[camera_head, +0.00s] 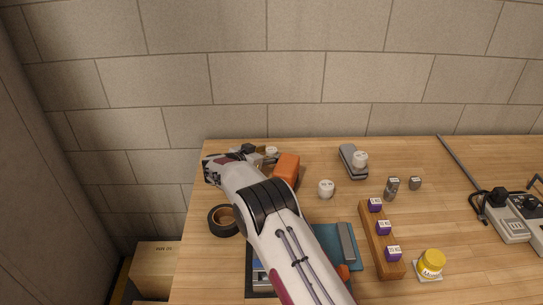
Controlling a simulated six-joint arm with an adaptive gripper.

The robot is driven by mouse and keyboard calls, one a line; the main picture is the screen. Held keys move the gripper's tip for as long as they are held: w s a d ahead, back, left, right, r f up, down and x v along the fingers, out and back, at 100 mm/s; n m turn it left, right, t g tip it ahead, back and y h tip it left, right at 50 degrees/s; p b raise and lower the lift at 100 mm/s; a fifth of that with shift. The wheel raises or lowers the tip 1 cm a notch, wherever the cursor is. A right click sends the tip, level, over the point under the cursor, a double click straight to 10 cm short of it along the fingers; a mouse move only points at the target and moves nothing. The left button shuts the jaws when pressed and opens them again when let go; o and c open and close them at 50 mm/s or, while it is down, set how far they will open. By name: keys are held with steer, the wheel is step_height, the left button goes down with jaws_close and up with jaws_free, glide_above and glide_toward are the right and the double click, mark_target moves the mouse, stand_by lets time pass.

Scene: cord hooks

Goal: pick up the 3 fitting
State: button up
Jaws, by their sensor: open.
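Several small fittings with white labelled tops are in the head view, but the labels are too small for me to read which one is 3. Three purple ones, the far fitting (375,204), the middle fitting (383,227) and the near fitting (393,252), sit along a wooden rail (368,222). Two grey fittings (392,185) (414,183) stand on the table behind the rail. My gripper (262,152) is open at the table's far left, well away from the rail. Its fingers are partly hidden; a small white round piece (271,151) shows beside them.
An orange block (287,168) stands right of my gripper. A white cylinder (326,188), a grey stand (353,164), a yellow jar (431,262), a black tape roll (221,221) and a teal book (342,237) surround the arm. A power strip with cords (507,222) lies right.

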mark_target(269, 152)
stand_by(0.3)
steer(key=c, duration=1.3)
steer(key=shift+o, duration=0.2)
steer(key=shift+r, duration=0.1)
steer(key=shift+r, duration=4.95)
